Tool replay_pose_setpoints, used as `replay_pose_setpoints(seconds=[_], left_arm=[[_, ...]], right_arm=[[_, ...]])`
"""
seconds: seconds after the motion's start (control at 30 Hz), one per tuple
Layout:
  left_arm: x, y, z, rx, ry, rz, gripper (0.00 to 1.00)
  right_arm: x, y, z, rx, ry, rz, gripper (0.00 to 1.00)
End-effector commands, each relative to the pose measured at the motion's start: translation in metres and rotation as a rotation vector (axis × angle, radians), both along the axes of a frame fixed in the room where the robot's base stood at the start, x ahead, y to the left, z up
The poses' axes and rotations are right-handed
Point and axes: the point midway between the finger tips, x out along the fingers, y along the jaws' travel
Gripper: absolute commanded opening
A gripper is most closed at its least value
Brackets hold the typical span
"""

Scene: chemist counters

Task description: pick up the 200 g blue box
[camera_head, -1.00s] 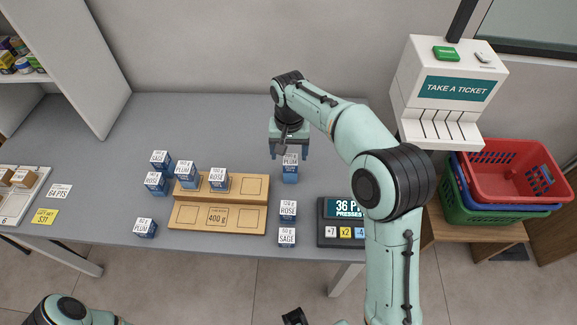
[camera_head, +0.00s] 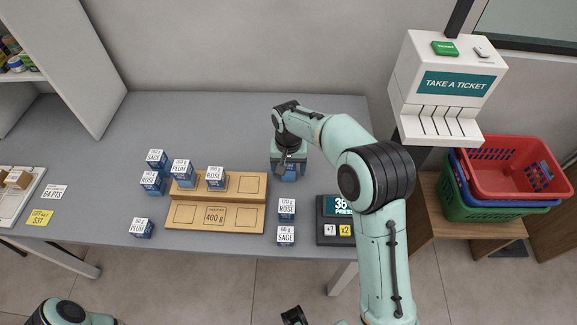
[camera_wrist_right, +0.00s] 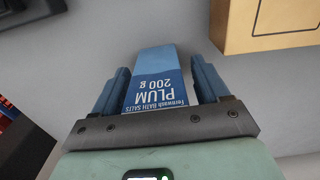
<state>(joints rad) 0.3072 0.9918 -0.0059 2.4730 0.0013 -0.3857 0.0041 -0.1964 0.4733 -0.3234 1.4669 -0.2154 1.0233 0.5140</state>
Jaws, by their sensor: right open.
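The box is on the grey counter, right of the wooden stand.
The wooden stand (camera_head: 218,216) marked 400 g holds blue boxes, including PLUM (camera_head: 181,172) and ROSE (camera_head: 216,178). More boxes stand left of it. A 120 g ROSE box (camera_head: 286,210) and a 60 g SAGE box (camera_head: 285,236) stand nearer the front edge. A keypad display (camera_head: 335,215) is partly hidden.

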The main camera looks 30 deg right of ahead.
Motion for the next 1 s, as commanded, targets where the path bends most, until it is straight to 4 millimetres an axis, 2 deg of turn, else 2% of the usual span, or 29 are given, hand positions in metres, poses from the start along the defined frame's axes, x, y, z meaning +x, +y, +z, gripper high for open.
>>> replay_pose_setpoints(seconds=[0.03,0.2,0.47,0.67,0.83,1.0], left_arm=[[0.000,0.000,0.000,0.000,0.000,0.000,0.43],[0.000,0.000,0.000,0.000,0.000,0.000,0.43],[0.000,0.000,0.000,0.000,0.000,0.000,0.43],[0.000,0.000,0.002,0.000,-0.001,0.000,0.43],[0.002,0.000,0.005,0.000,-0.002,0.000,0.43],[0.004,0.000,0.011,0.000,-0.004,0.000,0.43]], right_arm=[[0.000,0.000,0.000,0.000,0.000,0.000,0.65],[0.000,0.000,0.001,-0.001,-0.001,0.000,0.11],[0.000,0.000,0.002,0.000,-0.002,0.000,0.11],[0.001,0.000,0.013,0.000,-0.004,0.000,0.11],[0.001,0.000,0.039,0.001,-0.006,0.000,0.11],[0.002,0.000,0.078,0.001,-0.009,0.001,0.11]])
